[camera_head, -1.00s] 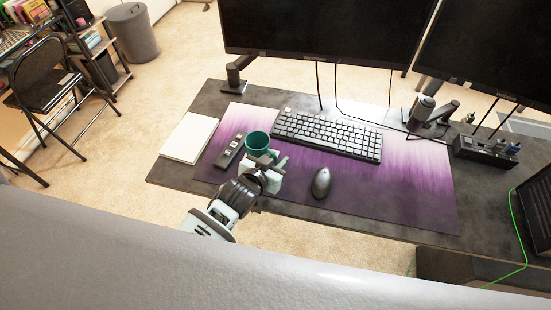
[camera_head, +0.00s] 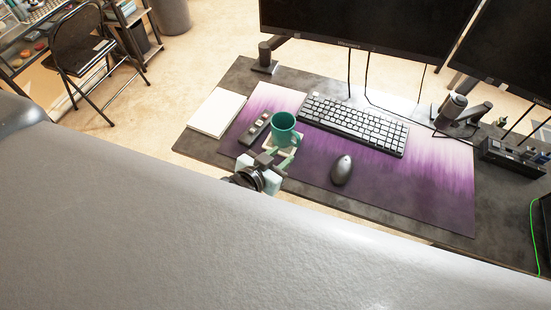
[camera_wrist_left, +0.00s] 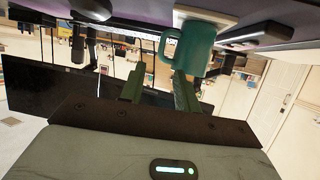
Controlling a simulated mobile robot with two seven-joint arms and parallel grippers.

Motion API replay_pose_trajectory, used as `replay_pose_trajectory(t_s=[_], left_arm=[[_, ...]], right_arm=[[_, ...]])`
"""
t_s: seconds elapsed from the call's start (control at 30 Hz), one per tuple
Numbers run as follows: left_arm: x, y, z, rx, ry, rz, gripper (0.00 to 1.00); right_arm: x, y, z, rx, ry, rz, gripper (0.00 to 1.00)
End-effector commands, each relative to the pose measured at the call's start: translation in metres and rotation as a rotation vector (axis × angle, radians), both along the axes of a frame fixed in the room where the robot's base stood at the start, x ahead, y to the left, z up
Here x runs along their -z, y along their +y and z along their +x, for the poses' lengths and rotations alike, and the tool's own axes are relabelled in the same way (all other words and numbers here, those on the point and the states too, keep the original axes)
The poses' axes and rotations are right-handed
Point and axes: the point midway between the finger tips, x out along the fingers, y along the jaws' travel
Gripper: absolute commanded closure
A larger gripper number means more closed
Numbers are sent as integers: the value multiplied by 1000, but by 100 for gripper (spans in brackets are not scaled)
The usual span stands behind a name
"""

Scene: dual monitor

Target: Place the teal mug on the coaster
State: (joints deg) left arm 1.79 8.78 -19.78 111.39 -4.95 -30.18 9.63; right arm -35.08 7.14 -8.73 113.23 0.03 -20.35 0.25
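The teal mug (camera_head: 283,130) stands upright near the left front part of the purple desk mat, right of a small dark remote-like object. In the left wrist view, which is turned over, the mug (camera_wrist_left: 195,48) has its base against a pale coaster (camera_wrist_left: 206,15) and appears to rest on it. In the head view the mug and gripper mostly hide the coaster. My left gripper (camera_head: 277,158) is just in front of the mug. Its fingers (camera_wrist_left: 158,88) are spread and empty, close to the mug's handle side. My right gripper is not in view.
A keyboard (camera_head: 353,124) lies right of the mug, and a mouse (camera_head: 341,170) lies nearer the front. The remote-like object (camera_head: 254,129) and white notepad (camera_head: 217,113) are to the left. Monitors (camera_head: 355,25) stand behind. Bare mat lies around the mouse.

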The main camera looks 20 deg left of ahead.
Motion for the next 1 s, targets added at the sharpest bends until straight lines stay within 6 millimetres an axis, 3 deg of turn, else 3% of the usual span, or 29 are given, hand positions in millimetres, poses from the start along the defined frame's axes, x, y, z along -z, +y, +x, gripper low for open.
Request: replay_pose_trajectory(t_s=[0.2,0.57,0.67,0.77,0.87,1.0], left_arm=[[-5,4,-12,0,2,1,68],[-5,4,-13,0,1,1,68],[3,6,-20,-3,17,1,68],[27,13,-44,-14,68,3,68],[62,25,-87,-33,148,8,68],[107,44,-158,-63,266,21,68]], right_arm=[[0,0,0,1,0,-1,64],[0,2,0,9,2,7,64],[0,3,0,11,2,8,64],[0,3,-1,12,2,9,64],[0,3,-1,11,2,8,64],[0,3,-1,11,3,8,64]])
